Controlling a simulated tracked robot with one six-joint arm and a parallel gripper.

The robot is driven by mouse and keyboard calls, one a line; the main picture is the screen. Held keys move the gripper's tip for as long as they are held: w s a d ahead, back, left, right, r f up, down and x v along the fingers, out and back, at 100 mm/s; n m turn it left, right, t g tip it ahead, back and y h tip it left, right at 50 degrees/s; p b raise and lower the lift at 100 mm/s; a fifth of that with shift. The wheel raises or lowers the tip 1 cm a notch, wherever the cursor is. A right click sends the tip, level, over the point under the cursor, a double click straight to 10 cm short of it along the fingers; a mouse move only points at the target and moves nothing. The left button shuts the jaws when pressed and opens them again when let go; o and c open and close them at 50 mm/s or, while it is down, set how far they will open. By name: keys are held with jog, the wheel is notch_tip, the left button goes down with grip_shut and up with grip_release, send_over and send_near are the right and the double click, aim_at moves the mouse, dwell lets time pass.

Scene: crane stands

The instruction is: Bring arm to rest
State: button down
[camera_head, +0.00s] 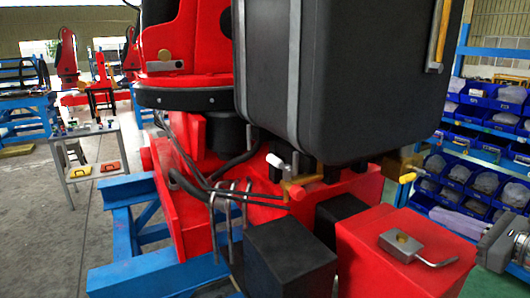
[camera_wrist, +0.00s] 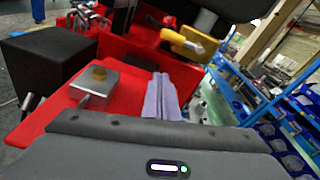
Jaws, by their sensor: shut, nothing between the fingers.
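My gripper (camera_head: 436,212) is at the right edge of the head view, its pale lavender fingers pointing left beside the red crane base. In the wrist view my gripper (camera_wrist: 160,77) shows its fingers together, with nothing between them. I cannot tell the exact gap between fingers and block.
A black box (camera_head: 290,257) stands beside the red block. A large dark cabinet (camera_head: 345,80) hangs above. A yellow-handled lever (camera_head: 408,177) juts out near my gripper. Blue shelves with bins (camera_head: 470,150) stand at right. Open floor (camera_head: 40,230) lies at left beyond blue beams (camera_head: 130,190).

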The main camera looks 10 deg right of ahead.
jog(key=a+n+g, duration=0.1)
jog(key=a, duration=0.2)
jog(key=w+a+f+n+g+y, duration=0.1)
jog(key=a+n, duration=0.1)
jog(key=a, duration=0.2)
jog(key=a+f+n+g, duration=0.1)
jog(key=a, duration=0.3)
jog(key=shift+w+f+n+g, duration=0.2)
jog(key=shift+f+n+g, duration=0.05)
jog(key=shift+n+g, duration=0.05)
jog(key=a+f+n+g, duration=0.1)
jog(key=a+n, duration=0.1)
jog(key=a, duration=0.1)
jog(key=s+a+f+n+g, duration=0.1)
jog(key=a, duration=0.3)
jog(key=s+a+f+n+g, duration=0.1)
jog(key=a+n+g, duration=0.1)
jog(key=a, duration=0.1)
jog(key=shift+s+a+f+n, duration=0.1)
jog(key=shift+a+f+n, duration=0.2)
jog(key=shift+a+f, duration=0.05)
jog(key=s+a+f+n+g+h, duration=0.1)
jog(key=s+a+f+n+h, duration=0.1)
jog(key=s+a+n, duration=0.3)
jog(key=s+a+f+n+g+h, duration=0.1)
jog(key=s+a+f+n+h, duration=0.2)
jog(key=n, duration=1.1)
jog(key=s+a+h, duration=0.1)
jog(key=s+a, duration=0.2)
jog(key=shift+s, duration=0.4)
